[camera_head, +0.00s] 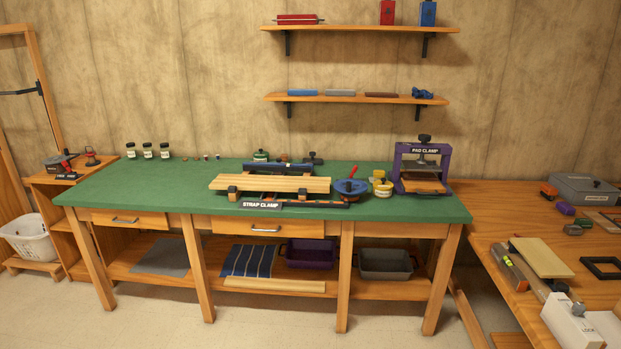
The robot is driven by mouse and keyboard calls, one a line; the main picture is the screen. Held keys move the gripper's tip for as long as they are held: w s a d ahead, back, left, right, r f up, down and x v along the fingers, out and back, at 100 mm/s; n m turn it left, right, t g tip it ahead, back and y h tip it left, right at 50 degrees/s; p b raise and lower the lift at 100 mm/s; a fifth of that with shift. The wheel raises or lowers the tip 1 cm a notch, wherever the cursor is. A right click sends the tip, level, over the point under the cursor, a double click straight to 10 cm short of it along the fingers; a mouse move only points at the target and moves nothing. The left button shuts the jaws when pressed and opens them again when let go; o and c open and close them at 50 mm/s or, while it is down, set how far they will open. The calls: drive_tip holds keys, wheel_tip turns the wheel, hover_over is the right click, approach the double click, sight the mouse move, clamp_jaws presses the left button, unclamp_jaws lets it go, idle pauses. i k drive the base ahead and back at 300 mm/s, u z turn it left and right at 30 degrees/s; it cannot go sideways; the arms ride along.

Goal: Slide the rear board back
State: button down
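A pale wooden board (270,183) lies lengthwise across the strap clamp (262,206) on the green-topped workbench. Faint long lines run along it, and I cannot tell whether it is one board or two side by side. Dark and wooden blocks sit under its ends. A dark bar with blue parts (278,167) stands just behind the board. My gripper is not in view.
The green bench top (130,190) is clear on its left. Right of the board are a blue round tool (351,188), yellow tins (382,186) and the purple pad clamp (423,167). Two wall shelves hang above. A cluttered wooden table (480,215) stands at right.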

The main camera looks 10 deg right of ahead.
sight(220, 177)
drive_tip(key=u, duration=0.05)
drive_tip(key=k, duration=0.35)
drive_tip(key=z, duration=0.6)
drive_tip(key=i, duration=1.95)
drive_tip(key=u, duration=0.55)
drive_tip(key=i, duration=0.55)
drive_tip(key=u, duration=0.75)
drive_tip(key=i, duration=0.6)
drive_tip(key=u, duration=0.25)
